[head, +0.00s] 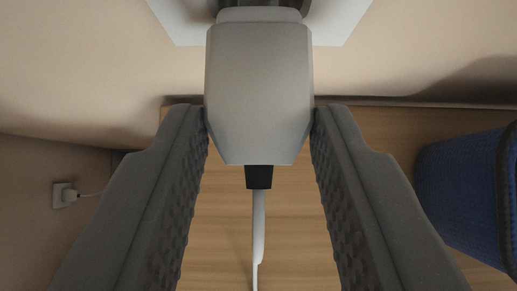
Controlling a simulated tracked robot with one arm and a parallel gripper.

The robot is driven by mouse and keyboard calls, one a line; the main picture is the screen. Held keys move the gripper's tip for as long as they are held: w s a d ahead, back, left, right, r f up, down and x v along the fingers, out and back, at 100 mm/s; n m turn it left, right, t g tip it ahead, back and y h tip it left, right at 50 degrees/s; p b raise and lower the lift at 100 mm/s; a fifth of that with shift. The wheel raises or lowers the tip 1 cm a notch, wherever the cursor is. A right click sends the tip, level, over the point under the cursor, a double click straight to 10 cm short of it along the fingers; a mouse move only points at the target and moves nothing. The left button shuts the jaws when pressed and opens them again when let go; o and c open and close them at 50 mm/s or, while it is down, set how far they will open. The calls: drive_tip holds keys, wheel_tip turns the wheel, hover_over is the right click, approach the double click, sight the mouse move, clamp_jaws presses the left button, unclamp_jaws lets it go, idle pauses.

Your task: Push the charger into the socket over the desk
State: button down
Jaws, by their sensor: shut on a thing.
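The charger (259,90) is a light grey block with a black cable end and a white cable (259,225) hanging down below it. My gripper (259,112) is shut on the charger, with one dark ribbed finger on each side of its lower half. A white socket plate (340,18) shows at the top edge, behind the charger, with a dark round part at its middle. The charger's far end overlaps this dark part. It hides the contact, so I cannot tell how deep it sits.
A wooden desk top (380,135) lies below, against the beige wall. A blue textured object (465,195) stands at the right.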

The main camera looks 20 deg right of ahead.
drive_tip(key=shift+w+d, duration=0.2)
drive_tip(key=shift+w, duration=0.5)
idle(0.9)
drive_tip(key=c, duration=0.9)
unclamp_jaws()
drive_tip(key=shift+s+a+b, duration=0.45)
drive_tip(key=shift+s, duration=1)
drive_tip(key=shift+s+a+b, duration=0.4)
drive_tip(key=shift+s+a, duration=0.1)
drive_tip(key=shift+s, duration=0.9)
drive_tip(key=shift+s+a+b, duration=0.45)
drive_tip(key=shift+s, duration=1)
drive_tip(key=s+r+n+t+y, duration=0.1)
drive_tip(key=s+r+t, duration=0.15)
drive_tip(key=r, duration=1.05)
drive_tip(key=s+r+n+t+y, duration=0.1)
drive_tip(key=s+r+t, duration=0.15)
drive_tip(key=r, duration=1.15)
drive_tip(key=s+r, duration=0.4)
drive_tip(key=r, duration=0.2)
drive_tip(key=s+d+r+n+t, duration=0.1)
drive_tip(key=s+r, duration=0.3)
drive_tip(key=r, duration=0.2)
drive_tip(key=s+d+r+t, duration=0.1)
drive_tip(key=s+r, duration=0.4)
drive_tip(key=r, duration=0.1)
drive_tip(key=shift+n+y, duration=0.3)
drive_tip(key=shift+y, duration=0.1)
